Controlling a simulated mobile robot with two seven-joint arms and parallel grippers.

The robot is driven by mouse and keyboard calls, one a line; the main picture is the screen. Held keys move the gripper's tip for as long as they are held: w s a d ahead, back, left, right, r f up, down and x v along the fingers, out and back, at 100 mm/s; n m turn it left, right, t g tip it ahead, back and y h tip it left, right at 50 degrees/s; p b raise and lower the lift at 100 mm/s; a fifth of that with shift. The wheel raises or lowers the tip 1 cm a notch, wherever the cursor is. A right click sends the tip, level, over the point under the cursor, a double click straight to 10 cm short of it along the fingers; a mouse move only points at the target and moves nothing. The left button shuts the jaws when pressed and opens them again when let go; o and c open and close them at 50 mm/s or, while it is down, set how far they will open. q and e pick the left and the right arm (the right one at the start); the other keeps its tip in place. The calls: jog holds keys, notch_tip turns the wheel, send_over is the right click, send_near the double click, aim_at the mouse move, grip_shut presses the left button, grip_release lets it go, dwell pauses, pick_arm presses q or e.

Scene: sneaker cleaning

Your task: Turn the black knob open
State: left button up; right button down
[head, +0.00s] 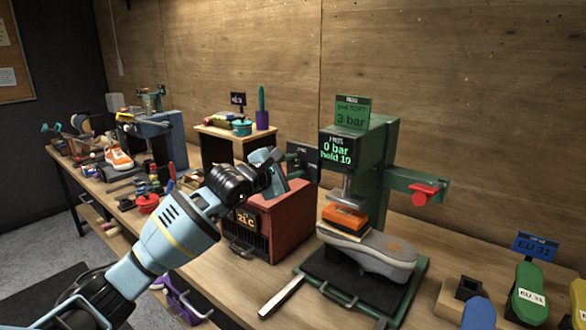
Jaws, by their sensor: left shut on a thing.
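My left gripper (276,174) reaches in from the left to the red heater box (288,217), at its upper left front. It is shut on the black knob there; the fingers and wrist hide the knob, so its turned angle cannot be told. The box has a dark front panel with an orange display reading about 21 C (246,219) and a handle below it. My right gripper is not in view.
Right of the box stands a green press (375,155) with a display reading 0 bar, a red-handled lever (427,192) and a grey shoe (375,252) under an orange block (345,217). Tools and an orange sneaker (118,158) crowd the bench's left. Shoe forms stand at right.

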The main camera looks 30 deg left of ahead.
pick_arm(q)
jog(key=m, duration=0.2)
jog(key=m+b, duration=0.1)
jog(key=shift+d+f+y, duration=0.1)
jog(key=shift+f+y, duration=0.15)
jog(key=shift+y, duration=0.05)
jog(key=shift+m, duration=0.7)
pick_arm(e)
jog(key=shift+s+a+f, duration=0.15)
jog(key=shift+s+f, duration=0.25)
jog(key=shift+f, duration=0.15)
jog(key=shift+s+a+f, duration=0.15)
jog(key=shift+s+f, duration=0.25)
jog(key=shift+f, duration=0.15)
pick_arm(q)
jog(key=shift+b, duration=0.3)
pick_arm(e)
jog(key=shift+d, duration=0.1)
pick_arm(q)
jog(key=o, duration=0.7)
jog(key=shift+o, duration=1.2)
jog(key=shift+r, duration=0.15)
jog(key=shift+s, duration=0.1)
